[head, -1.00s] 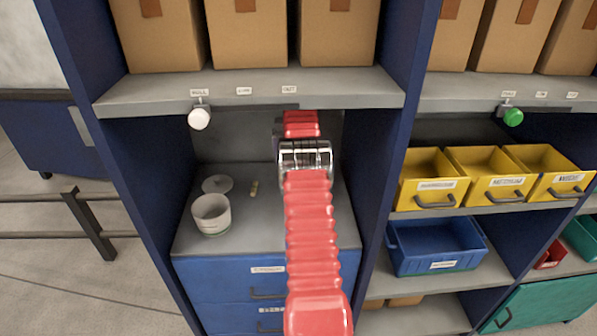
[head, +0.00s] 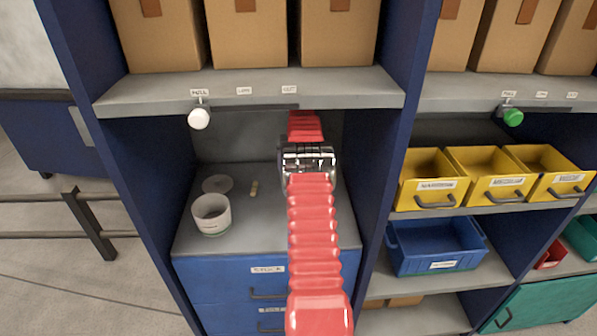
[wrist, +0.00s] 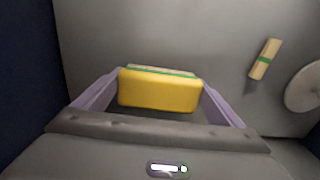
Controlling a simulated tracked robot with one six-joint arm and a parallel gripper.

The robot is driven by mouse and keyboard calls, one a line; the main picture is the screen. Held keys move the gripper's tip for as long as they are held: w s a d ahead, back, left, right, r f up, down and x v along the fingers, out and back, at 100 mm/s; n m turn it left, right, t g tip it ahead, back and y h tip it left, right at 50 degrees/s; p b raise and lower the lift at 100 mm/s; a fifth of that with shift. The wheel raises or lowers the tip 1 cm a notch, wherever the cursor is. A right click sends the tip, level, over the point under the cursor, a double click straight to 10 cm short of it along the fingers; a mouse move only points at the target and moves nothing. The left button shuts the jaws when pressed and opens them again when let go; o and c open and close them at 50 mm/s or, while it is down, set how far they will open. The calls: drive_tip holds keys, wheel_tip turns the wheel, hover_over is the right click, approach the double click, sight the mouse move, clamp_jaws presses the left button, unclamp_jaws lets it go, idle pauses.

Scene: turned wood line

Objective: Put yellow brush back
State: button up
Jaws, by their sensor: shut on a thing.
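The yellow brush (wrist: 160,90) shows in the wrist view as a yellow block with a pale, green-striped strip along its far edge. My gripper (wrist: 160,82) is shut on it, with one pale purple finger at each side. Grey surface shows beyond it; I cannot tell the gap between brush and surface. In the head view my red arm reaches into the blue bay and hides my gripper and the brush.
On the grey counter (head: 255,225) a white cup (head: 211,214), a flat round lid (head: 218,184) and a small pale stick (head: 254,188) stand left of my arm. A shelf (head: 250,92) hangs above with a white knob (head: 199,118). Blue bay walls flank both sides.

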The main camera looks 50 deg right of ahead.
drive_tip(key=shift+f, duration=0.35)
drive_tip(key=o, duration=1.2)
wheel_tip(320, 180, up, 12)
drive_tip(key=shift+d, duration=0.1)
idle(0.6)
